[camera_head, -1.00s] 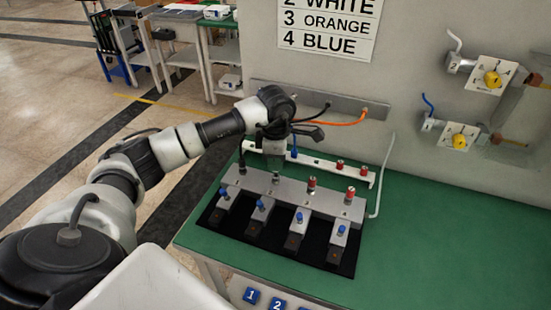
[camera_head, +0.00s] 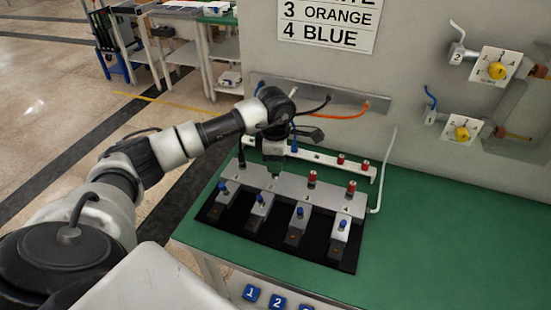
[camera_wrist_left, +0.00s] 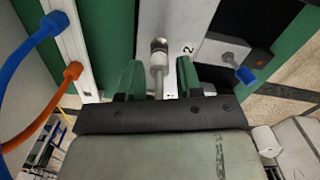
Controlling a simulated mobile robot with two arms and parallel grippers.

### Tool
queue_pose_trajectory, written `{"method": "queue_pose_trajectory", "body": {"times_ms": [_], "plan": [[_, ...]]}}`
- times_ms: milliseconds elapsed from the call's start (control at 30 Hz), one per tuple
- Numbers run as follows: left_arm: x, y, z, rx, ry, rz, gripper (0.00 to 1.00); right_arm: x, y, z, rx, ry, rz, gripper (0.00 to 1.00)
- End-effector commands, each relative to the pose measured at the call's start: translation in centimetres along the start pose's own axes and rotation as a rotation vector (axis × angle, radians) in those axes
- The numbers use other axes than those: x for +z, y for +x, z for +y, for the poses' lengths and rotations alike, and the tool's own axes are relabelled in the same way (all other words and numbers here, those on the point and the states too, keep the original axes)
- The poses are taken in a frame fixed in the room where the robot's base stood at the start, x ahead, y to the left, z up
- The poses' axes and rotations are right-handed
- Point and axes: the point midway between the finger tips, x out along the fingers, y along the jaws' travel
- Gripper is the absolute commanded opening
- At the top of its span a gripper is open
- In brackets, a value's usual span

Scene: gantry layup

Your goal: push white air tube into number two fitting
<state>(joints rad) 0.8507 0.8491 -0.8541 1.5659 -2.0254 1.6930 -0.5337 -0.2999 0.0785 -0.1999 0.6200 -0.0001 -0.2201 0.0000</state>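The grey fitting block (camera_head: 300,192) stands on a black plate on the green bench. Fittings three (camera_head: 312,178) and four (camera_head: 351,188) carry red collars. My left gripper (camera_head: 274,165) points down over the number two position and largely hides that fitting. In the left wrist view my left gripper (camera_wrist_left: 159,78) has its two green fingers apart. A pale, tube-like stem (camera_wrist_left: 158,82) stands between them, with a gap on each side. It lines up with the number two fitting (camera_wrist_left: 158,48), beside the printed 2. I cannot tell how deep it sits. My right gripper is not in view.
A white rail (camera_head: 325,164) with red collars lies behind the block. Blue-knobbed clamps (camera_head: 299,214) line the front. The bench's right side is clear.

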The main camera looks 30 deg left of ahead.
Motion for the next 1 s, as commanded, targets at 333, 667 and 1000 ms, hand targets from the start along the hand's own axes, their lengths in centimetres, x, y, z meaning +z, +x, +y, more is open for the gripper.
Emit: {"method": "queue_pose_trajectory", "body": {"times_ms": [333, 667, 1000], "plan": [[0.0, -0.1, 0.1, 0.002, 0.0, -0.002, 0.49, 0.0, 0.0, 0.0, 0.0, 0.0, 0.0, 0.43], [0.1, -4.5, 0.1, 0.007, 0.001, -0.004, 0.49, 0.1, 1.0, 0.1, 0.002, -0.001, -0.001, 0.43], [0.0, -10.1, 0.1, 0.004, 0.0, -0.002, 0.49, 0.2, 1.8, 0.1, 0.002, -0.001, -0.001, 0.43]]}}
